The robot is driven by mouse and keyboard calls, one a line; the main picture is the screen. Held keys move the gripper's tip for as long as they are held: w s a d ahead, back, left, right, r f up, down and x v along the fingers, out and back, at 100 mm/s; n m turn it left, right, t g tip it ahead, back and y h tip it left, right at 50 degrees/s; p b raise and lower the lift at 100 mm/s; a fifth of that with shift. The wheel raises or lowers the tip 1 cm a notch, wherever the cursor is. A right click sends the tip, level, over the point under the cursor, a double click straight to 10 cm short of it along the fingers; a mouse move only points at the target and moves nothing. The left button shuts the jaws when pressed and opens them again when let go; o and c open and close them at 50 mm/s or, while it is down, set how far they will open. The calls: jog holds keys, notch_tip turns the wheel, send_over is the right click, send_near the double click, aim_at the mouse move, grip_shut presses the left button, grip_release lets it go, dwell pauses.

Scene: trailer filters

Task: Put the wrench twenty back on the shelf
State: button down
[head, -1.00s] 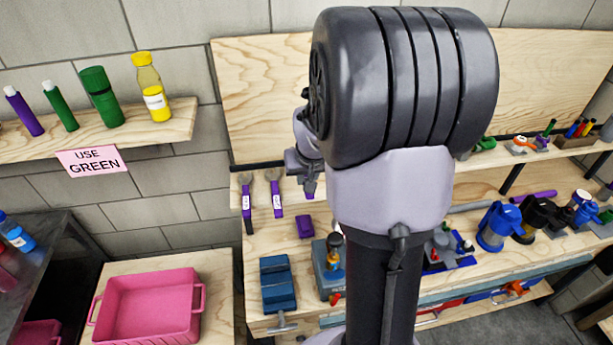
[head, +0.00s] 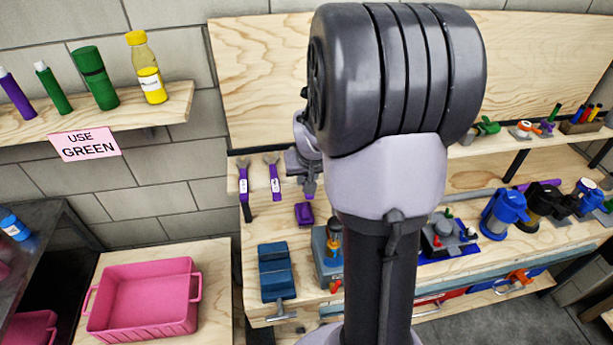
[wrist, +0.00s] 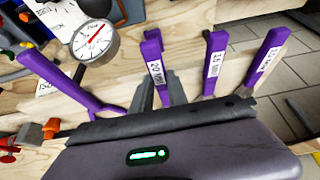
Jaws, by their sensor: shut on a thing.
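My gripper (wrist: 160,98) is shut on the wrench twenty (wrist: 155,62), which has a purple handle and a white label that reads 20 in the wrist view. Dark grey fingers flank its lower part, and its far end is hidden. In the head view my gripper (head: 308,178) is partly behind my arm, with a bit of purple below it. It is right of two purple-handled wrenches (head: 274,178) at the left end of the wooden shelf (head: 236,190).
In the wrist view a long purple handle (wrist: 60,80) and a round gauge (wrist: 95,42) lie to the left. In the head view a purple block (head: 304,213), a blue vise (head: 275,270) and other tools stand on the bench below. A pink bin (head: 145,300) is at left.

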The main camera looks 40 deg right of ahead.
jog(key=shift+f, duration=0.15)
jog(key=c, duration=1.2)
grip_release()
